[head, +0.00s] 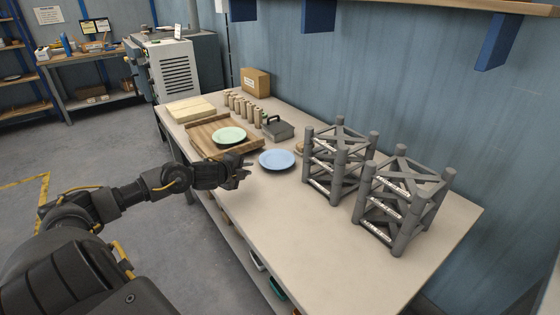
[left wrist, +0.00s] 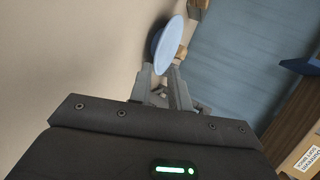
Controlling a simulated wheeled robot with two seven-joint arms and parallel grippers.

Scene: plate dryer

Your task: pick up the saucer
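My right gripper is not in view.
Two grey lattice racks (head: 340,160) (head: 405,200) stand right of the blue saucer. A dark grey caddy (head: 277,129), several tan cylinders (head: 243,108) and a cardboard box (head: 255,82) stand behind. The table's front middle (head: 290,220) is clear.

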